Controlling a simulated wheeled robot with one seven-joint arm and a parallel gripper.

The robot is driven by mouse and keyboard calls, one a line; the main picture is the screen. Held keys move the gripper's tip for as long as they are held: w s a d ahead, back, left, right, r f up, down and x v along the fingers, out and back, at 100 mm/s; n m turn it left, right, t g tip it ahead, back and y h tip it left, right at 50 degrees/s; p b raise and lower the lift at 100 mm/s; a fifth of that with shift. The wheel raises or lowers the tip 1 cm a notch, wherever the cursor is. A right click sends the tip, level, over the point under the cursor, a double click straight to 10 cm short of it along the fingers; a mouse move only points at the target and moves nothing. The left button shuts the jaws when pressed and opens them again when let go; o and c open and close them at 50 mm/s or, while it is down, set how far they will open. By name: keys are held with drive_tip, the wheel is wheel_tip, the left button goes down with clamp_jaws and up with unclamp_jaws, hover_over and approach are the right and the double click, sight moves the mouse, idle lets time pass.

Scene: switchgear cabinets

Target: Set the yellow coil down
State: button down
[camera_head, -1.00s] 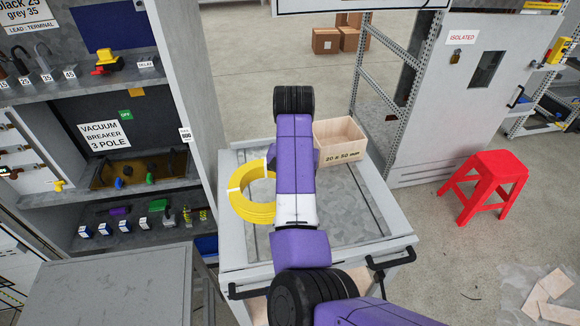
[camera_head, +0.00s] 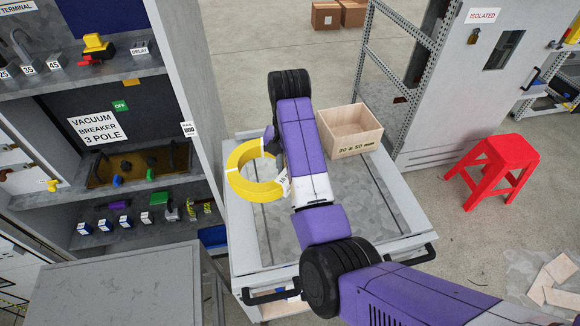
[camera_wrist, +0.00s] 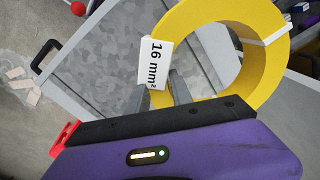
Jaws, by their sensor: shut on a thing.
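The yellow coil (camera_head: 240,187) is a thick ring with white bands, seen left of my arm over the grey trolley top (camera_head: 350,215). In the wrist view the coil (camera_wrist: 273,62) fills the upper right, with a white "16 mm²" tag (camera_wrist: 155,63) at its near edge. My gripper (camera_wrist: 174,88) is shut on the coil's rim beside the tag. In the head view my arm hides most of the gripper. I cannot tell whether the coil's underside touches the trolley top.
An open wooden box (camera_head: 350,132) marked "20 x 50 mm" stands at the trolley's back right. A cabinet with shelves (camera_head: 140,170) stands close on the left. A red stool (camera_head: 492,170) stands to the right. The trolley's middle and front are bare.

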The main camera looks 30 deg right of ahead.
drive_tip(key=shift+d+f, duration=0.1)
drive_tip(key=shift+f, duration=0.35)
drive_tip(key=shift+s+f+b, duration=0.25)
drive_tip(key=shift+f+b, duration=0.3)
drive_tip(key=shift+f, duration=0.3)
drive_tip(key=shift+a+f+b, duration=0.15)
drive_tip(key=shift+f+b, duration=0.6)
drive_tip(key=shift+f, duration=2.8)
drive_tip(key=shift+a+f+b, duration=0.1)
drive_tip(key=shift+f+b, duration=0.6)
drive_tip(key=shift+f, duration=2.8)
drive_tip(key=shift+f, duration=0.1)
drive_tip(key=c, duration=1.1)
unclamp_jaws()
drive_tip(key=shift+f, duration=0.15)
